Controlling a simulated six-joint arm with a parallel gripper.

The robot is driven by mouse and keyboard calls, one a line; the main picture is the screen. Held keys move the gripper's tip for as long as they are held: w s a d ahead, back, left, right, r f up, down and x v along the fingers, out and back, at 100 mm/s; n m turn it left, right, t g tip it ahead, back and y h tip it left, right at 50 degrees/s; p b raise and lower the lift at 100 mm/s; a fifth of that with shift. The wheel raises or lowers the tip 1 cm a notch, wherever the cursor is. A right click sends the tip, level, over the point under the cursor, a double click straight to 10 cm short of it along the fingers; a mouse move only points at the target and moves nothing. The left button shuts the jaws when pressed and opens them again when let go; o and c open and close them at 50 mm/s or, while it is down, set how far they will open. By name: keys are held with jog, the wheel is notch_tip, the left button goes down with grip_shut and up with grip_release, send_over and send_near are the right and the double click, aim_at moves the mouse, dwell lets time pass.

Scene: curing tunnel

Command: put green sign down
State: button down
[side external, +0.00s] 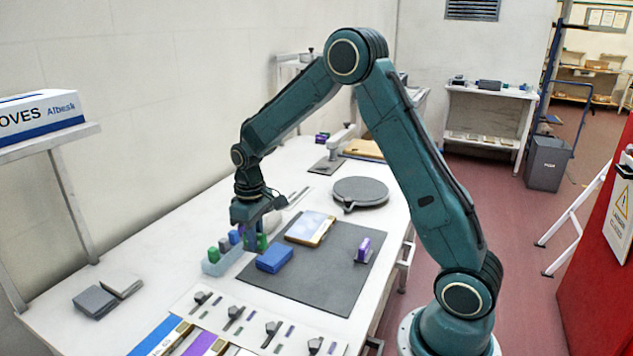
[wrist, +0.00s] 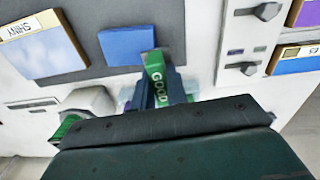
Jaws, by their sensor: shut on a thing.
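The green sign (wrist: 156,72) is in my gripper (wrist: 165,88) in the wrist view, with the word GOOD in white on it. My gripper is shut on it, and the fingers cover part of its sides. In the side view my gripper (side external: 252,244) points down between the small pale tray (side external: 219,268) and the blue block (side external: 274,259), near the left edge of the dark mat (side external: 325,283). A bit of green (side external: 262,242) shows beside the fingers there. I cannot tell whether the sign touches the surface beneath.
The tray holds several small green, grey and blue pieces. A panel labelled SHINY (side external: 310,229) and a purple piece (side external: 363,249) are on the mat. Bare mat lies in front and right. Levers (side external: 235,313) line the front; a round dark plate (side external: 361,191) stands behind.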

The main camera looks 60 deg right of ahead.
jog(key=s+d+r+n, duration=0.6)
jog(key=d+n, duration=0.2)
jog(key=d, duration=0.2)
jog(key=s+d+r+n, duration=0.6)
jog(key=d+n, duration=0.3)
jog(key=d, duration=0.2)
jog(key=shift+s+d+r, duration=0.3)
jog(key=shift+s+r, duration=0.1)
jog(key=shift+r, duration=0.4)
jog(key=shift+f, duration=0.1)
send_over(339, 237)
notch_tip(339, 237, down, 16)
jog(key=shift+r, duration=0.2)
jog(key=shift+f, duration=0.15)
jog(key=shift+f, duration=2)
jog(key=shift+f, duration=0.1)
jog(key=c, duration=1.4)
grip_release()
